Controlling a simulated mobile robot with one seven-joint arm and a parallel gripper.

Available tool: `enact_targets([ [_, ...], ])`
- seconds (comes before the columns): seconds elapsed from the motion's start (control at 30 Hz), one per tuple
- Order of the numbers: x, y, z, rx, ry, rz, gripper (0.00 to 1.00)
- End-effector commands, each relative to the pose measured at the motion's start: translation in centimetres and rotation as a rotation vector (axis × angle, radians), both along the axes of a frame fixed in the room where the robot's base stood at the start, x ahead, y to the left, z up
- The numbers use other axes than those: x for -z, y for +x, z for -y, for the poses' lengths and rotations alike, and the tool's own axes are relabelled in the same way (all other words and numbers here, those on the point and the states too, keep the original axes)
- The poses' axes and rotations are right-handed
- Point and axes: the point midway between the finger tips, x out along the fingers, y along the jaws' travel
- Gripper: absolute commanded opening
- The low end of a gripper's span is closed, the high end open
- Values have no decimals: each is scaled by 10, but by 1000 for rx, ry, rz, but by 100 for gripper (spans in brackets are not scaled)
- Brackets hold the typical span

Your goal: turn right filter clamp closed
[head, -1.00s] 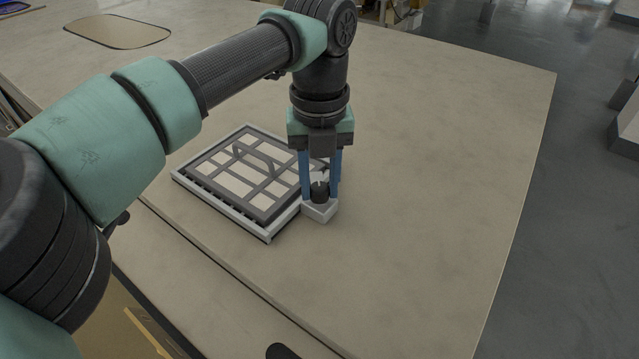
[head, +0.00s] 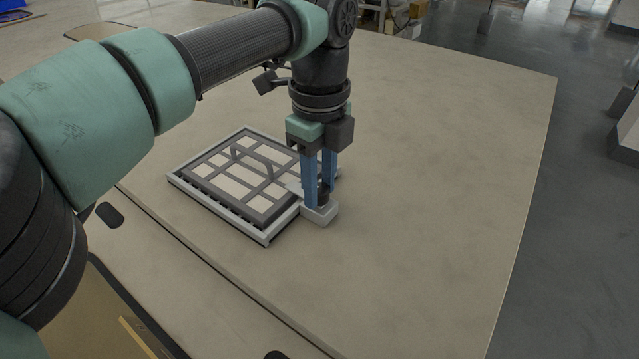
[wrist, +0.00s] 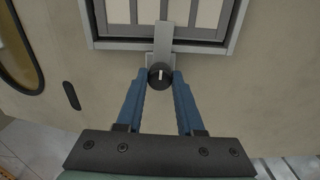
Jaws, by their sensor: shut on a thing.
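The right filter clamp has a dark round knob (wrist: 160,77) with a white mark and a flat light-grey bar (wrist: 163,42). In the wrist view, the bar points away from my gripper and lies across the edge of the filter frame (wrist: 232,30). In the head view, the clamp's pale base block (head: 321,215) stands beside the right corner of the gridded filter (head: 225,185). The bar's end (head: 294,187) shows left of my fingers, over the frame edge. My gripper (wrist: 159,77) points down and is shut on the knob, one blue finger on each side. The fingers partly hide the knob in the head view.
The filter has a raised arched handle (head: 252,160) near its middle. The tabletop (head: 430,190) right of the clamp is clear. A rimmed opening (wrist: 20,50) and a dark slot (wrist: 71,96) show at left in the wrist view.

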Motion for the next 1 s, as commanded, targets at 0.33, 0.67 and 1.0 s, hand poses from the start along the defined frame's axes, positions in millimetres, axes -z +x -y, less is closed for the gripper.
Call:
enact_targets([
  [0.33,-2,2,-1,-64,1,8,0],
  [0.67,-3,2,-1,-66,0,8,0],
  [1.0,-1,1,0,-64,0,3,66],
])
